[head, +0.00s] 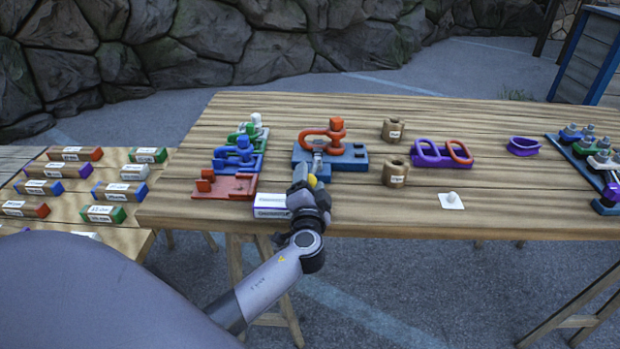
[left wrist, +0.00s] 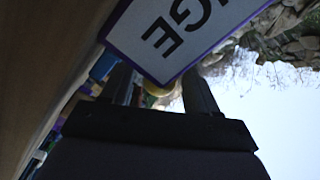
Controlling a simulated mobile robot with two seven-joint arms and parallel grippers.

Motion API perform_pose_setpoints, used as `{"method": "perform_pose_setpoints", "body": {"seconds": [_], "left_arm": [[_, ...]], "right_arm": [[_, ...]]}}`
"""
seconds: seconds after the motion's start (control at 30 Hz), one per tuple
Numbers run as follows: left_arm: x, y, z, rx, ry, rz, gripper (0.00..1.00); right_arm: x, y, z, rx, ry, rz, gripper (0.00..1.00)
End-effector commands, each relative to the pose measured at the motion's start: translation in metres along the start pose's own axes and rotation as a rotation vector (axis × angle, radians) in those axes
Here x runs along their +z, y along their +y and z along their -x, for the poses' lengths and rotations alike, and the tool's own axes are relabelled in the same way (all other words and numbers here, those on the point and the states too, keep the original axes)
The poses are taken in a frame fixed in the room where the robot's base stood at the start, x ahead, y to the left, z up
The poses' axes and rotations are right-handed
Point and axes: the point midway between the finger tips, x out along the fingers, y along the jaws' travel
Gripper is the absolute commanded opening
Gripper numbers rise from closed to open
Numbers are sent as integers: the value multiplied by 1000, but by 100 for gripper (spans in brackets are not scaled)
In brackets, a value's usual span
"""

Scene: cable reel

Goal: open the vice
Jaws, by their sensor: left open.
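The vice appears to be the blue-based fixture (head: 350,161) near the middle left of the table. My right gripper is out of view.
A white label block with a purple edge (head: 271,206) lies just left of my gripper. Red (head: 224,187), blue and green fixtures stand left. Wooden cylinders (head: 394,173), a purple holder (head: 428,162) and a white tag (head: 451,201) lie right. The front right tabletop is clear.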

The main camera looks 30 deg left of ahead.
Motion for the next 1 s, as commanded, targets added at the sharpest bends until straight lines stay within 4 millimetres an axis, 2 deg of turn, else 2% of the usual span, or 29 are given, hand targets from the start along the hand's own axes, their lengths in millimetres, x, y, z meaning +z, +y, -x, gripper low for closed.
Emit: {"method": "perform_pose_setpoints", "body": {"seconds": [0.37, 0.5, 0.53, 0.57, 1.0], "left_arm": [[0, 0, -5, 1, 0, 0, 60], [0, 0, -5, 1, 0, 0, 14], [0, 0, -5, 1, 0, 0, 4], [0, 0, -5, 1, 0, 0, 0], [0, 2, -9, -10, -14, 1, 0]], "right_arm": [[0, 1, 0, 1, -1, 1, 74], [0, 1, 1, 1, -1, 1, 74], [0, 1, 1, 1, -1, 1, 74], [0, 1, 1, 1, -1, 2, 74], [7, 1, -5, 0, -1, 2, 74]]}}
